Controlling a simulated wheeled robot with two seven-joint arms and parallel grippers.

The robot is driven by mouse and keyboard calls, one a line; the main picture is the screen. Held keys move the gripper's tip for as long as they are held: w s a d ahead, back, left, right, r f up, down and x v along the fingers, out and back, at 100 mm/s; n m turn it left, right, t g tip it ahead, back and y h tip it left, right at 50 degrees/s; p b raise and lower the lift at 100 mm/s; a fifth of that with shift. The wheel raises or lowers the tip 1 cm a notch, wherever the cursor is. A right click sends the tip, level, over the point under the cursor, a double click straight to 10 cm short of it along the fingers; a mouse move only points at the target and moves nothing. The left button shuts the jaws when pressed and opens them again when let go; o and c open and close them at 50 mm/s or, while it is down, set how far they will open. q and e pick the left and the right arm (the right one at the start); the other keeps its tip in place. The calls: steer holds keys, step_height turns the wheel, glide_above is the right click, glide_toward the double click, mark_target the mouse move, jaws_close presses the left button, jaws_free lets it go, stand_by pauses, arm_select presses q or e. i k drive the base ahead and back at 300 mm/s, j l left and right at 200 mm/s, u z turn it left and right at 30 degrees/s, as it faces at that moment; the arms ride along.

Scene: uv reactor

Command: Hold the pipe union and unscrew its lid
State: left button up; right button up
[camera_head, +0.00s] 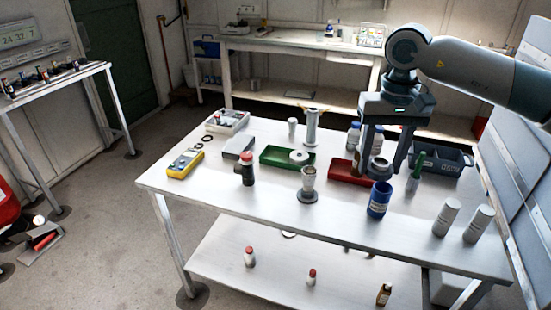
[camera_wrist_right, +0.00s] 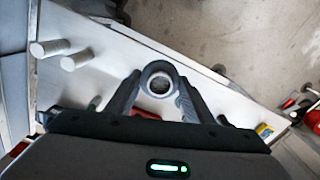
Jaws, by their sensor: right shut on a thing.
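My right gripper (camera_head: 380,168) reaches down from the upper right and is shut on a dark grey ring-shaped part (camera_head: 379,171), which looks like the union's lid. The ring is held above the table, over the blue jar. In the right wrist view the ring (camera_wrist_right: 160,68) sits between both fingertips, with a pale inner rim. A grey open-topped fitting on a round flange (camera_head: 308,196), which may be the pipe union's body, stands upright on the table, left of the gripper and apart from it. My left gripper is not in view.
The blue jar (camera_head: 378,200) stands just below the ring. A red tray (camera_head: 347,171), a green tray (camera_head: 272,156), a green bottle (camera_head: 417,166) and two grey cylinders (camera_head: 446,217) are near. A taller flanged tube (camera_head: 311,130) stands behind. The table's (camera_head: 300,225) front strip is mostly clear.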

mark_target(308, 195)
steer(key=i+j+z, duration=0.15)
steer(key=i+j, duration=0.25)
steer(key=i+j+z, duration=0.15)
steer(key=i+j, duration=0.3)
steer(key=i+j+z, duration=0.15)
steer(key=i+j, duration=0.3)
steer(key=i+j+z, duration=0.15)
steer(key=i+j, duration=0.2)
steer(key=j, duration=0.3)
